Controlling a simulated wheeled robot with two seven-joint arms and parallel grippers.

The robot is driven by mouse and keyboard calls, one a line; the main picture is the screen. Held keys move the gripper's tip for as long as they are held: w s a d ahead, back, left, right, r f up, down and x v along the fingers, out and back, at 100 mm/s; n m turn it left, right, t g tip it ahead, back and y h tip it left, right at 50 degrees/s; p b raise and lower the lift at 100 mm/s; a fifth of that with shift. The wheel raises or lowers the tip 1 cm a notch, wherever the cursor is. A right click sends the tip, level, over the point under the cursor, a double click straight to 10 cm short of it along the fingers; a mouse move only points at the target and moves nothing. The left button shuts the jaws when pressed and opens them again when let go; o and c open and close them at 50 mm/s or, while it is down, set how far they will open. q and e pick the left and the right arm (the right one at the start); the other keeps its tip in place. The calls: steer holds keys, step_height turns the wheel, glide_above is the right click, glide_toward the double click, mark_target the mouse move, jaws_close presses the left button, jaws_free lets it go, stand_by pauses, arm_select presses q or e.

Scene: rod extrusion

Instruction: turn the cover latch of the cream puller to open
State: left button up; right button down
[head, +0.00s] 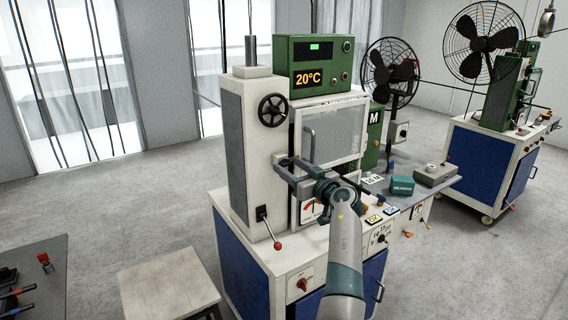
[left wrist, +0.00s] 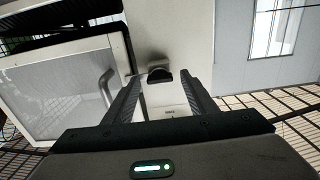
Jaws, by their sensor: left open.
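The cream puller (head: 232,150) stands in the middle of the head view. Its mesh cover (head: 335,135) with a bar handle (head: 309,144) looks closed. My left gripper (head: 281,163) is open in front of the cream body, left of the handle. In the left wrist view, a small dark knob, seemingly the cover latch (left wrist: 158,75), sits on the cream face just beyond and between my open fingers (left wrist: 160,92). I see no contact with it. The latch is hidden behind my gripper in the head view. My right gripper is out of view.
A black handwheel (head: 273,110) is above my gripper and a red-tipped lever (head: 268,228) below it. A green display box (head: 320,65) reads 20°C. A side table (head: 455,184) holds small boxes at right. A stool (head: 170,284) stands at lower left.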

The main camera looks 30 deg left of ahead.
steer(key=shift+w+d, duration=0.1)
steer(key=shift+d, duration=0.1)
arm_select(q)
steer(key=c, duration=1.1)
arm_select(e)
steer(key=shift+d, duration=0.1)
